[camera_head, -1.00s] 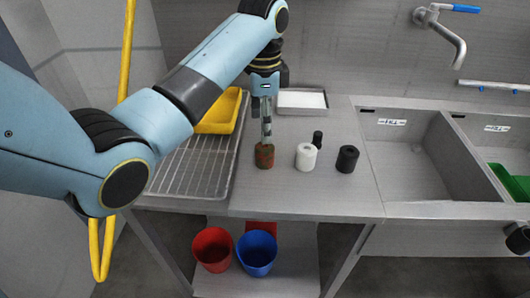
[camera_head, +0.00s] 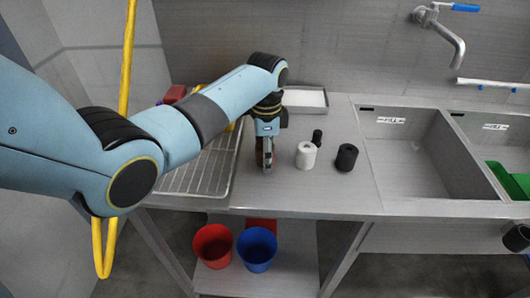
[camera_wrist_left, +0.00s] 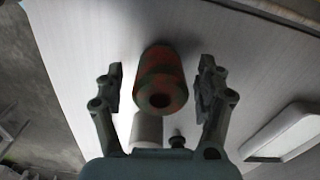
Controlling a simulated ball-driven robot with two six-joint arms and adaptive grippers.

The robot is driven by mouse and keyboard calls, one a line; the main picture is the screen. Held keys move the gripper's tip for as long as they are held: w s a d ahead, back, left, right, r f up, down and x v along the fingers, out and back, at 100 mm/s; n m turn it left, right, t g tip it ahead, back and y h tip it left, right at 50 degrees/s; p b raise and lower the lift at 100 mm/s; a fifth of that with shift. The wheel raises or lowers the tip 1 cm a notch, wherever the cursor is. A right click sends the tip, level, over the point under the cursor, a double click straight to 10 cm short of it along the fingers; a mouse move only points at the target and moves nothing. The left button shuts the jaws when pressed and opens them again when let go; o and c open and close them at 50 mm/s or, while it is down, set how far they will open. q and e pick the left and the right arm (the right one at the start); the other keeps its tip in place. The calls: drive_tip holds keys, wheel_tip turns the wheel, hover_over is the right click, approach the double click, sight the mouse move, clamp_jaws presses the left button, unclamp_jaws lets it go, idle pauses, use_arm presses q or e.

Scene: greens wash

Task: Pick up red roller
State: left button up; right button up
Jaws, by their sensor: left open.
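The red roller (camera_wrist_left: 160,78) stands on the steel counter. In the left wrist view it sits between the two open fingers of my left gripper (camera_wrist_left: 160,90), with a gap on each side. In the head view my left gripper (camera_head: 265,158) is down over the roller and hides most of it. A white roller (camera_head: 306,155) stands just to the right; it also shows in the left wrist view (camera_wrist_left: 146,130). My right gripper is at most a dark part at the right edge of the head view, and its fingers do not show.
A black roller (camera_head: 346,157) and a small black piece (camera_head: 317,136) stand near the white one. A wire rack (camera_head: 200,180) lies to the left, a white tray (camera_head: 305,97) behind. The sink basin (camera_head: 415,150) is at right. Red (camera_head: 213,243) and blue (camera_head: 257,247) buckets stand below.

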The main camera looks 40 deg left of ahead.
use_arm(q)
drive_tip(key=c, duration=1.3)
